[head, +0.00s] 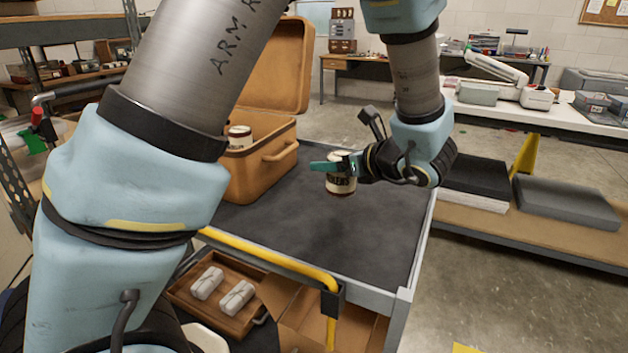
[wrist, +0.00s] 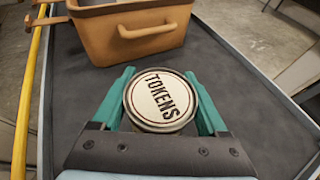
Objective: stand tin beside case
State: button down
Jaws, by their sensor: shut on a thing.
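The tin (head: 341,183) is a small round can with a cream label and dark lettering. Its lid reads TOKENS in the wrist view (wrist: 160,100). My gripper (head: 338,168) is shut on the tin, with one green finger on each side of it in the wrist view (wrist: 161,98). The tin is upright over the dark cart top; I cannot tell whether its base touches. The case (head: 262,165) is tan, with its lid open, and stands on the cart to the left of the tin. In the wrist view the case (wrist: 125,50) is ahead of the tin, with a gap between them.
Another tin (head: 240,136) is inside the case. The cart top (head: 330,240) is bare around the held tin. A yellow rail (head: 270,257) runs along the cart's near edge. A wooden tray (head: 205,308) with two pale wrapped items is on the lower shelf.

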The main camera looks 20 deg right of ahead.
aim_at(351, 188)
jog(key=shift+f, duration=3)
jog(key=shift+f, duration=0.1)
grip_release()
jog(key=b+v, duration=0.1)
jog(key=v, duration=1.1)
jog(key=shift+s, duration=0.1)
